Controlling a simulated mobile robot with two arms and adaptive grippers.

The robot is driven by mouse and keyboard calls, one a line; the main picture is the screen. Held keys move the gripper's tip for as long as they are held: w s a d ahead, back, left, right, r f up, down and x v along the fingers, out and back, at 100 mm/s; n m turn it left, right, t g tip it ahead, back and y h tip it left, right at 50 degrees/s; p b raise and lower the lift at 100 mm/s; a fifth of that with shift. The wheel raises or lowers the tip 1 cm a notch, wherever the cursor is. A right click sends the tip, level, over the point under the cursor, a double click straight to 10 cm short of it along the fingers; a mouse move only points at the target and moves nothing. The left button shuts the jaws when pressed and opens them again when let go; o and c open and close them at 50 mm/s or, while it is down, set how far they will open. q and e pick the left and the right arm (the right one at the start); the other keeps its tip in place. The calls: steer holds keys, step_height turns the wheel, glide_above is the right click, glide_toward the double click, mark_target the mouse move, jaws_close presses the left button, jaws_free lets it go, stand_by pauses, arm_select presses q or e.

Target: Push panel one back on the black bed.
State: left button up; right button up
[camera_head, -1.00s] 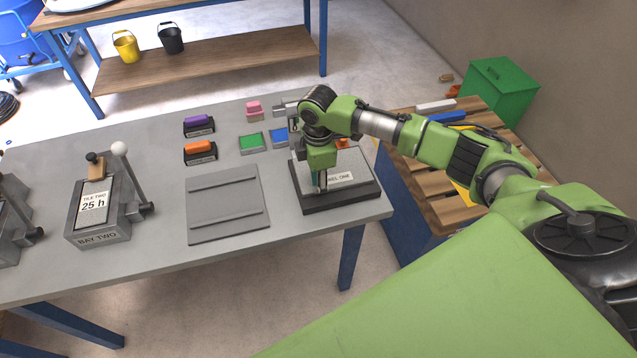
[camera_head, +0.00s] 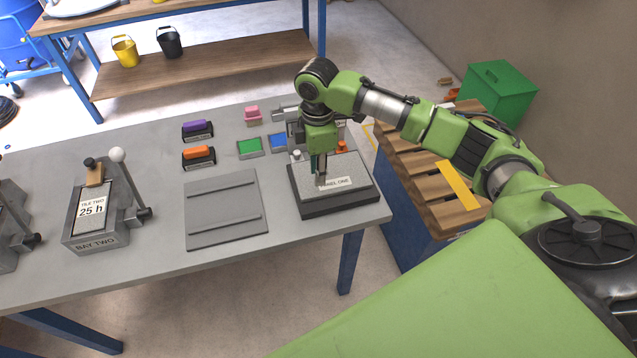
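Panel one (camera_head: 356,170) is a flat grey plate with a white "PANEL ONE" label. It lies on the black bed (camera_head: 340,206) at the right end of the grey bench, and a dark margin of the bed shows along the front. My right gripper (camera_head: 319,181) points straight down over the panel, by the left end of the label. Its fingers look close together with nothing between them. Whether the tips touch the panel I cannot tell. The gripper and arm hide part of the panel's back edge. My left gripper is not in view.
A grey ridged plate (camera_head: 225,208) lies left of the bed. Behind are orange (camera_head: 199,153) and purple (camera_head: 197,128) handled blocks, and green (camera_head: 250,147) and blue (camera_head: 278,142) pads. The "BAY TWO" unit (camera_head: 99,234) stands left. A wooden pallet (camera_head: 423,185) is beyond the right edge.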

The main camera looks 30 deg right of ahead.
steer(key=shift+r, duration=2.3)
steer(key=shift+a+f, duration=0.1)
